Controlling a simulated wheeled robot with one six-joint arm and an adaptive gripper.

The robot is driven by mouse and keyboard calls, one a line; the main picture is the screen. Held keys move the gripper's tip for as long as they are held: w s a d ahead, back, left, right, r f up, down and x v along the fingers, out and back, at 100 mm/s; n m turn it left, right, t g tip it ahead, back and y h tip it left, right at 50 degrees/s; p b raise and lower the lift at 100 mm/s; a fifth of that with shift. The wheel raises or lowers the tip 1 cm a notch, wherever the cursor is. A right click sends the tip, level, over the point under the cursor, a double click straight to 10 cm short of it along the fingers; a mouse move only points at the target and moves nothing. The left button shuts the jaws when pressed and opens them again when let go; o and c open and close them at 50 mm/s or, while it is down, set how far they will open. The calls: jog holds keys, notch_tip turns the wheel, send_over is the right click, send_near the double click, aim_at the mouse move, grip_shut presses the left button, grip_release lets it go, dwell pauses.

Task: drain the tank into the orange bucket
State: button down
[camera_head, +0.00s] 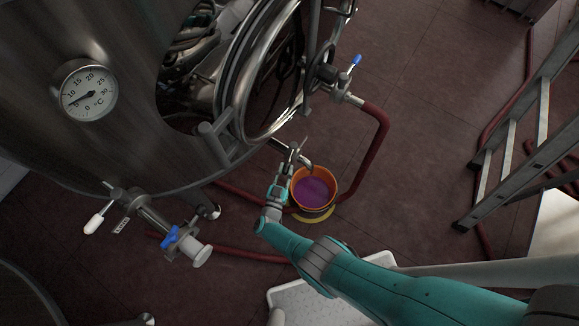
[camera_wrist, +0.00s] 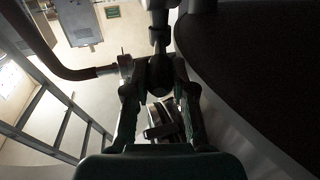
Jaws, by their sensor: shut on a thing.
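The large steel tank (camera_head: 130,140) fills the upper left of the head view, with a round thermometer dial on its wall. The orange bucket (camera_head: 331,181) stands on the floor below the tank's edge, with purple liquid inside. A curved metal spout (camera_head: 306,163) beside my gripper hangs over the bucket. My gripper (camera_head: 290,158) is at the valve by that spout, shut on a part of it. In the wrist view my gripper's fingers (camera_wrist: 158,95) close around a dark, rounded valve part. The exact grip is dark and hard to make out.
A second valve with a blue handle (camera_head: 172,238) sticks out at lower left. A red hose (camera_head: 376,140) runs from another blue-handled valve. A metal ladder (camera_head: 515,150) stands at right, a white tray (camera_head: 300,302) lies near my arm.

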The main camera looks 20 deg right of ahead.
jog(key=shift+w+a+r+h, duration=0.15)
jog(key=shift+w+a+h, duration=0.05)
jog(key=shift+w+h, duration=0.1)
jog(key=c, duration=1)
grip_release()
jog(key=shift+o, duration=0.2)
jog(key=shift+s+d, duration=0.1)
jog(key=shift+s, duration=0.1)
jog(key=shift+s+a, duration=0.25)
jog(key=v, duration=1.1)
jog(key=shift+c, duration=0.3)
